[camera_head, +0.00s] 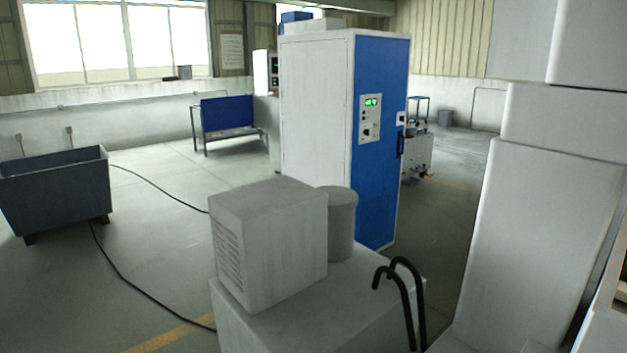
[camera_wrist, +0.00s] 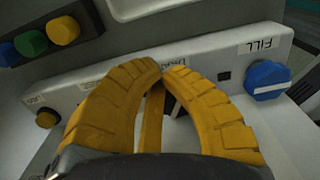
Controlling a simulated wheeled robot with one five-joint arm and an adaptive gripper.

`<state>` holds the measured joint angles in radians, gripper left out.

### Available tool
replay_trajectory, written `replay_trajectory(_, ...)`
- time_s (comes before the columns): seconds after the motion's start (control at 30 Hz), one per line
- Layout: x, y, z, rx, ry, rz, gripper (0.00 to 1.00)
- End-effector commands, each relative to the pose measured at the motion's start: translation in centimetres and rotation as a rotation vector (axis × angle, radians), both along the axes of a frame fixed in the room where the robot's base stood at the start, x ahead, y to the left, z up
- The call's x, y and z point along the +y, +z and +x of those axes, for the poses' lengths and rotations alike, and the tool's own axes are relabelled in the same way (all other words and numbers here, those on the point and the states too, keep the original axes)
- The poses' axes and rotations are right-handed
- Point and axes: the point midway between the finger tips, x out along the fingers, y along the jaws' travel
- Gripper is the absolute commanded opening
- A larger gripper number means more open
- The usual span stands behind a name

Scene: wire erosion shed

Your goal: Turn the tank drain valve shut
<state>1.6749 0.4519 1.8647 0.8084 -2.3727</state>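In the wrist view my gripper (camera_wrist: 163,68) has yellow ribbed fingers curving together, with their tips meeting or nearly meeting over the front of a pale panel (camera_wrist: 100,88). An upside-down label, apparently "Drain", shows partly behind the tips. A narrow yellow strip (camera_wrist: 152,118) and a dark part lie between the fingers; I cannot tell whether the strip is a valve handle or part of my gripper. The drain valve is not clearly visible, and neither is any grip on it. A blue knob (camera_wrist: 267,80) sits right of the fingers under an upside-down "FILL" label. My gripper is not in the head view.
The wrist view shows a small yellow knob (camera_wrist: 46,118) at left and coloured buttons (camera_wrist: 31,43) at upper left. In the head view are a blue-and-white cabinet (camera_head: 380,150), a grey box (camera_head: 270,240), a dark bin (camera_head: 55,190) and cables on open floor.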

Motion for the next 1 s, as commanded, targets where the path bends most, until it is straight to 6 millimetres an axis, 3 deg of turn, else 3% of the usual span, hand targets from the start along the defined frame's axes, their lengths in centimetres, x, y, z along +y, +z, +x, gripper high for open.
replay_trajectory(0.03, 0.9, -0.4, 0.0, -0.002, 0.001, 0.028, 0.00)
replay_trajectory(0.57, 2.0, -0.4, -0.6, -0.003, 0.006, 0.030, 0.00)
replay_trajectory(1.0, 1.7, -0.4, -1.2, -0.004, 0.006, 0.032, 0.00)
